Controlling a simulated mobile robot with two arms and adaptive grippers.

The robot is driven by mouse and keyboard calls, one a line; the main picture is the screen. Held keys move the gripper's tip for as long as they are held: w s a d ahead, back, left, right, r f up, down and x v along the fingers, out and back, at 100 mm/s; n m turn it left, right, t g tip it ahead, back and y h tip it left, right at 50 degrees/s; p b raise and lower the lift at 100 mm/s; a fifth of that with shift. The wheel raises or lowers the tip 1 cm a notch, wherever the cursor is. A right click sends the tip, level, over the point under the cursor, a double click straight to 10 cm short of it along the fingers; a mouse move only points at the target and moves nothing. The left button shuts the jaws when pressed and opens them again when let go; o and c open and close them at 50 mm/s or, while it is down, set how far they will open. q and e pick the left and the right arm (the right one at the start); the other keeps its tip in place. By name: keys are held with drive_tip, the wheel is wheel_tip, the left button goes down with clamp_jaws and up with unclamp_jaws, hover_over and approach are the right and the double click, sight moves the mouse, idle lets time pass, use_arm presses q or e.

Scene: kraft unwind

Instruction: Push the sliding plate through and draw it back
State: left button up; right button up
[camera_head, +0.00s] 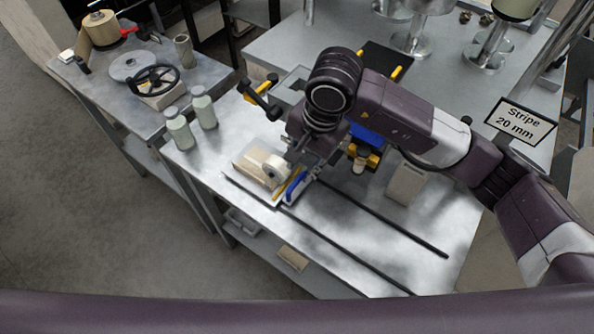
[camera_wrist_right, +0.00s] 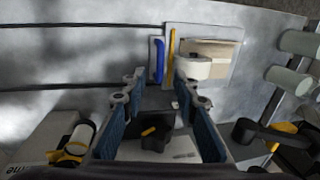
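My right gripper (camera_head: 301,152) hangs over the steel table, and its tips are partly hidden by its wrist. In the right wrist view the fingers (camera_wrist_right: 158,84) stand apart with nothing clasped between them. A dark knob-like part (camera_wrist_right: 155,136) with a yellow mark shows between the fingers, over a pale grey plate-like surface (camera_wrist_right: 180,150); I cannot tell whether this is the sliding plate or whether a finger touches it. In the head view my right wrist hides this spot. My left gripper is not in view.
A pale board (camera_head: 290,200) holds a white roll (camera_head: 275,167), a blue tool and a yellow stick. Two dark rails (camera_head: 330,240) cross the table. Black-and-yellow parts (camera_head: 259,100) and bottles (camera_head: 179,130) stand left. A blue-and-yellow part (camera_head: 364,155) is close right. The front right is clear.

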sight(296, 183)
drive_tip(key=f+p, duration=0.1)
drive_tip(key=f, duration=0.1)
drive_tip(key=a+f, duration=0.1)
drive_tip(key=f, duration=0.2)
drive_tip(key=shift+w+p, duration=0.2)
drive_tip(key=shift+p, duration=0.15)
drive_tip(key=shift+w+a+f, duration=0.1)
drive_tip(key=shift+f, duration=0.6)
clamp_jaws()
